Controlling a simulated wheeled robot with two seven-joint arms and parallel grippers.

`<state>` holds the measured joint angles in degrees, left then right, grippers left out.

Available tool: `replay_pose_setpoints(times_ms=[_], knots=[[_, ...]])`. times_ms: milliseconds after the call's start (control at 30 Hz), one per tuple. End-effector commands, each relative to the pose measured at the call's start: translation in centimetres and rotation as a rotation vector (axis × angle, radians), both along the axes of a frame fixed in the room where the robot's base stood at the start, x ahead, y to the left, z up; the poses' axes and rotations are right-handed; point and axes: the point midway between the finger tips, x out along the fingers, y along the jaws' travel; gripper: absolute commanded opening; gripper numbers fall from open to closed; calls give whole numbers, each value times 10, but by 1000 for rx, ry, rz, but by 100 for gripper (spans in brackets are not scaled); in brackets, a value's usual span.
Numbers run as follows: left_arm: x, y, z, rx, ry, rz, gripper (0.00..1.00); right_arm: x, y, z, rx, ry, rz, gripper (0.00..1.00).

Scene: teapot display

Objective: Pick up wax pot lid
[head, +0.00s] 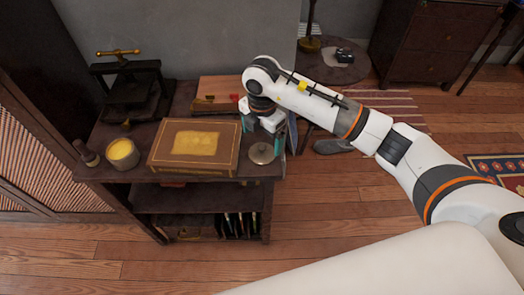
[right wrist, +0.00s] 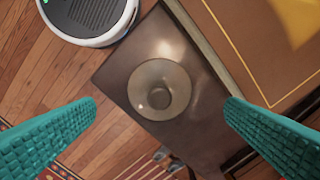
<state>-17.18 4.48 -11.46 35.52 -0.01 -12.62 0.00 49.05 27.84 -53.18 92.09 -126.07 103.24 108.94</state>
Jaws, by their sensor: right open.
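The wax pot lid (head: 261,153) is a round, metallic disc with a central knob. It lies on the bare right end of the dark wooden table, beside a large brown box. In the right wrist view the lid (right wrist: 176,78) sits near the middle, flat on the table top. My right gripper (head: 264,141) is above the lid, its teal fingers open. In the right wrist view the open gripper (right wrist: 161,104) has one finger on each side of the lid, with nothing held. The wax pot (head: 122,154) stands open at the table's left, yellow inside. My left gripper is out of view.
The brown box (head: 216,142) with a yellow panel borders the lid on the left. A dark press (head: 125,88) and a wooden case (head: 219,90) stand behind. The table's front and right edges are close to the lid.

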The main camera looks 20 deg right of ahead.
Motion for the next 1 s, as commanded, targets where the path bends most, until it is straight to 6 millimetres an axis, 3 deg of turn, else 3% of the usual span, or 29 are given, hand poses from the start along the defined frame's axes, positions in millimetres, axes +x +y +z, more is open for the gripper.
replay_pose_setpoints(times_ms=[300, 600, 900, 1000], knots=[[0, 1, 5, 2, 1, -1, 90, -1, 0, -44, 1, 3, -1, 93], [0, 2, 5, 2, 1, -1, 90, -1, 1, -49, 2, 1, 1, 93], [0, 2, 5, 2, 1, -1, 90, -1, 1, -49, 2, 1, 1, 45], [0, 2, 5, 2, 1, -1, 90, 0, 0, -49, 2, 1, 1, 45]])
